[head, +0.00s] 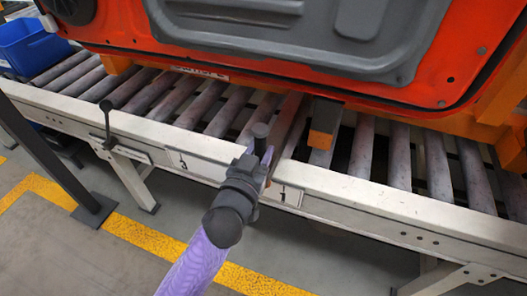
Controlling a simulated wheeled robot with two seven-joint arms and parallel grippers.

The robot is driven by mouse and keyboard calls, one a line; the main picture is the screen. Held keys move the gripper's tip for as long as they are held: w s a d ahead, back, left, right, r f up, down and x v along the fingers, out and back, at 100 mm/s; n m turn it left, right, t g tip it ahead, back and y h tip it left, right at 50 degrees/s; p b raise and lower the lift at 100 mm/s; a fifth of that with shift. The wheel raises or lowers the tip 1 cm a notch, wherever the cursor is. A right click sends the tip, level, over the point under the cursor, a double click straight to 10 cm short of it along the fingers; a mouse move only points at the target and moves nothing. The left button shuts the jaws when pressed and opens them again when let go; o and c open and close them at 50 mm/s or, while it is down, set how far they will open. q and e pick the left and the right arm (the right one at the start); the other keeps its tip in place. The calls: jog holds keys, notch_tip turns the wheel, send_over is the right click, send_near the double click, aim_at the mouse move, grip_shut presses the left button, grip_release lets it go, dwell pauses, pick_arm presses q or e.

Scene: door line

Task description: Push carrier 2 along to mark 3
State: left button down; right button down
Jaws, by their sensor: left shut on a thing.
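A carrier's orange frame (508,103) holds a red door panel (441,72) with a grey inner panel, above the roller conveyor. My left gripper (262,160) is at the conveyor's near rail, shut on a dark upright lever with a round knob (260,130). The gripper hides most of the lever's stem. A grey block with an orange face (320,138) stands among the rollers, right of the gripper. My right gripper is not in view.
The white near rail (395,205) carries small plates, with marks I cannot read surely. Another dark lever (107,122) stands at the left, apart from my gripper. A blue bin (30,47) sits at the upper left. A dark post (45,158) stands by the yellow floor line.

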pick_arm(q)
jog(key=shift+a, duration=0.25)
jog(key=shift+w+a, duration=0.1)
jog(key=a, duration=0.2)
jog(key=w+a+p, duration=0.1)
jog(key=shift+w+a+f, duration=0.1)
jog(key=shift+a, duration=0.3)
dwell(0.4)
jog(key=shift+a, duration=0.15)
jog(key=shift+w+a, duration=0.2)
jog(key=shift+a, duration=0.2)
jog(key=shift+w+a, duration=0.1)
jog(key=shift+a, duration=0.3)
jog(key=shift+w+a, duration=0.15)
jog(key=shift+a, duration=0.15)
dwell(0.4)
